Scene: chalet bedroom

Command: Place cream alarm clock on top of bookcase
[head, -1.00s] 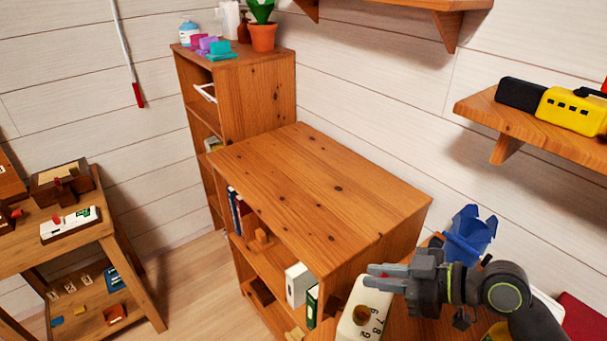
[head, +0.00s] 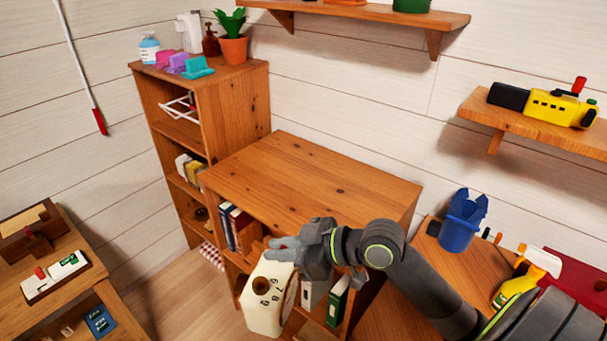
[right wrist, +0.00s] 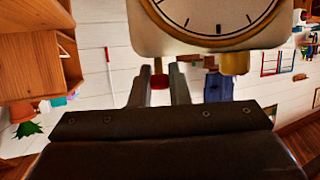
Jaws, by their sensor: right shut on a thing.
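The cream alarm clock (head: 266,297) hangs from my right gripper (head: 285,247) in front of the low bookcase, lower than its top. In the right wrist view the clock's round dial (right wrist: 212,18) shows beyond the two fingers (right wrist: 160,88), which are shut on the clock. The bookcase (head: 330,180) has a bare wooden top with dark knots. Its shelves hold books, partly hidden behind my right arm and the clock. My left gripper is not in view.
A taller shelf unit (head: 235,100) at the back left carries bottles, colored items and a potted plant (head: 233,40). A wall shelf (head: 540,130) holds a yellow toy. A blue bin (head: 460,225) and spray bottle (head: 525,275) stand at right. A wooden table (head: 75,290) is at left.

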